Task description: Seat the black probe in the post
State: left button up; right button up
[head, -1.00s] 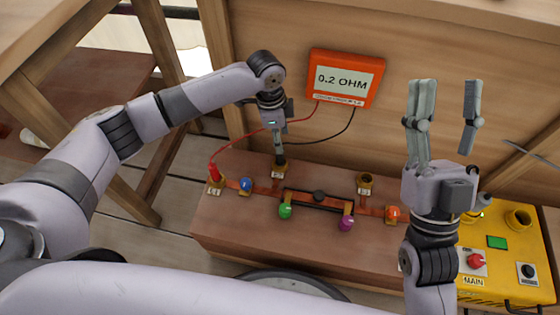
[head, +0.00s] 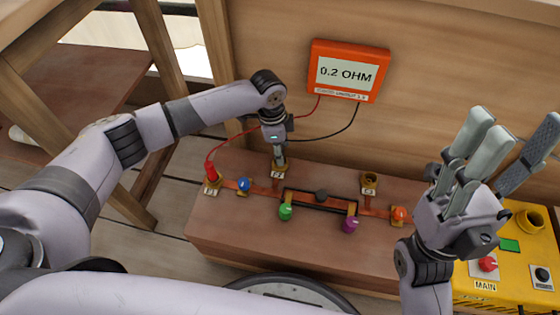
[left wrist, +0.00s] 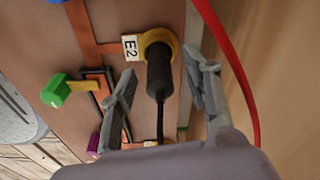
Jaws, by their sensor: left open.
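The black probe (left wrist: 158,72) stands with its tip end in the brass post labelled E2 (left wrist: 165,38). Its thin cable trails back from it in the left wrist view. My left gripper (left wrist: 162,62) is open, with one finger on each side of the probe and gaps visible between. In the head view my left gripper (head: 279,155) is over the E2 post (head: 279,172) and hides most of the probe. My right gripper (head: 495,150) is open and empty, raised above the yellow box at the right.
A red probe (head: 211,172) stands in the left post. An empty brass post (head: 370,181) is at the right. The orange meter (head: 347,72) reads 0.2 OHM. Blue (head: 243,185), green (head: 286,212), purple (head: 350,225) and orange (head: 399,214) knobs line the board. A yellow box (head: 520,290) stands right.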

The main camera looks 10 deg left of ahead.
pick_arm(q)
jog(key=shift+c, duration=0.6)
grip_shut()
